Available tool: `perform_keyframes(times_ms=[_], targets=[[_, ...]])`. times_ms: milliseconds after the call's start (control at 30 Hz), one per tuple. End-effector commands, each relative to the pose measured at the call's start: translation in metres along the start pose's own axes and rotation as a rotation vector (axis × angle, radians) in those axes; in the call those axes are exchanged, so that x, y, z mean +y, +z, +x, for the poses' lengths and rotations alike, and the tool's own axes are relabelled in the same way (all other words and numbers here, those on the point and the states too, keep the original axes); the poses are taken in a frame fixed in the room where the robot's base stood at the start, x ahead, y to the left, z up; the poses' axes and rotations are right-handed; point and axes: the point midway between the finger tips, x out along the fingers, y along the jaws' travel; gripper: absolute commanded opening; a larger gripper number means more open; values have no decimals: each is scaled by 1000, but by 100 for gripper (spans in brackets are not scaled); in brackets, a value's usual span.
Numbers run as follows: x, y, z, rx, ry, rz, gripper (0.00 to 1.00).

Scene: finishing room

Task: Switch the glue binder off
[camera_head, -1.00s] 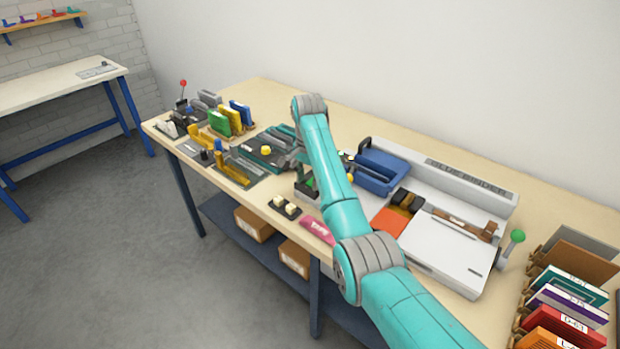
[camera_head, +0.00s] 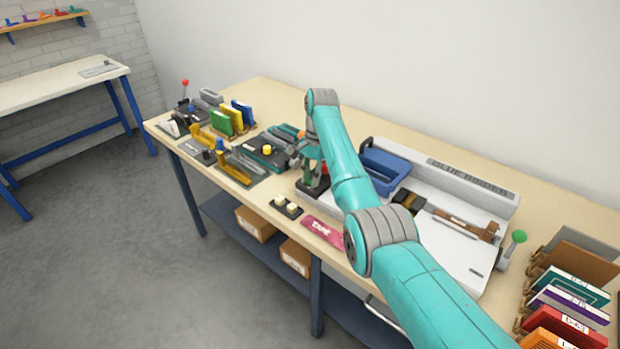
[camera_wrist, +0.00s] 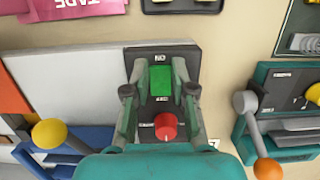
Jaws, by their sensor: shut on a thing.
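The glue binder (camera_head: 485,187) is a long white machine along the back of the bench. Its dark switch box (camera_wrist: 185,57) stands at its left end, with a green switch (camera_wrist: 160,80) and a red round knob (camera_wrist: 166,125). The red knob lies between the fingers, closer to the palm. In the head view my arm partly hides the box.
A blue tray (camera_head: 386,170) sits behind my arm. A pink tape pack (camera_head: 322,230) lies at the front edge. A teal machine (camera_wrist: 285,110) with an orange-tipped lever is close to the gripper's right in the wrist view. A yellow ball knob (camera_wrist: 49,134) is at its left.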

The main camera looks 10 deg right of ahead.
Motion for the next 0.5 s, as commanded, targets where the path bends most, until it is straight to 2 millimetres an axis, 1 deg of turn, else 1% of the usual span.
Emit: perform_keyframes(times_ms=[200, 500], targets=[[0, -2, -1, -65, -2, 1, 0], [0, -1, -1, -77, -2, 0, 0]])
